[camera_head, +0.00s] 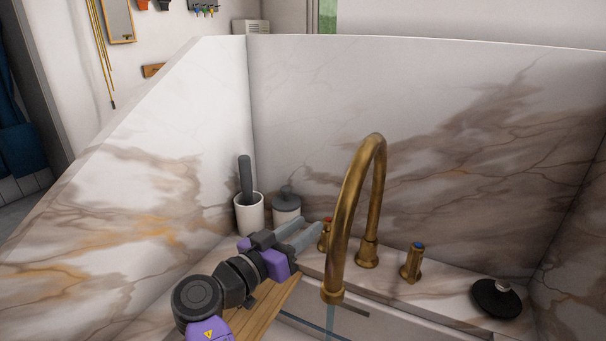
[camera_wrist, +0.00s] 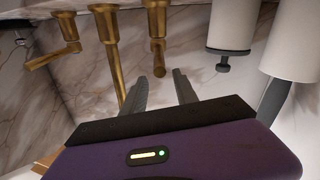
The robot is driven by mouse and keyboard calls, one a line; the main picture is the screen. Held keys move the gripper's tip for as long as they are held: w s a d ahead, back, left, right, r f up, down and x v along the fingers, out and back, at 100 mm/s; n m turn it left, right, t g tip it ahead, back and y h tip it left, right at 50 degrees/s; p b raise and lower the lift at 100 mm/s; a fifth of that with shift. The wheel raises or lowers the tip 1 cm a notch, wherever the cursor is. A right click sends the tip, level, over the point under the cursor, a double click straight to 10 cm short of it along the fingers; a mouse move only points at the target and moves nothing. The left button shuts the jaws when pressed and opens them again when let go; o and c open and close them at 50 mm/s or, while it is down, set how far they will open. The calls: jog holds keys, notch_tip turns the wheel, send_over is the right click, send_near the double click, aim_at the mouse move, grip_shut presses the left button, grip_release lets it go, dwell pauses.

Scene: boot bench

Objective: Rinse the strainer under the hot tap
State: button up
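My gripper (camera_head: 311,230) reaches in from the lower left with its two grey fingers apart and nothing visible between them. The fingertips are close to the brass hot tap handle (camera_head: 325,236), which has a red top and is partly hidden behind the spout. In the wrist view the hot handle (camera_wrist: 157,45) stands just beyond the open fingers (camera_wrist: 159,86); I cannot tell whether they touch. The tall curved brass tap (camera_head: 351,205) has a thin bluish stream (camera_head: 330,319) under its mouth. I cannot clearly identify a strainer in either view.
A blue-topped brass handle (camera_head: 411,264) stands right of the spout. A black disc with a metal knob (camera_head: 493,301) lies on the ledge at right. A white cup (camera_head: 249,215) holding a grey-handled tool and a lidded jar (camera_head: 287,212) stand behind my gripper. Marble walls enclose the basin.

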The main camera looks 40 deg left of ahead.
notch_tip(320, 180, up, 17)
jog(key=shift+r+p, duration=0.15)
jog(key=shift+p, duration=0.3)
jog(key=shift+r, duration=0.1)
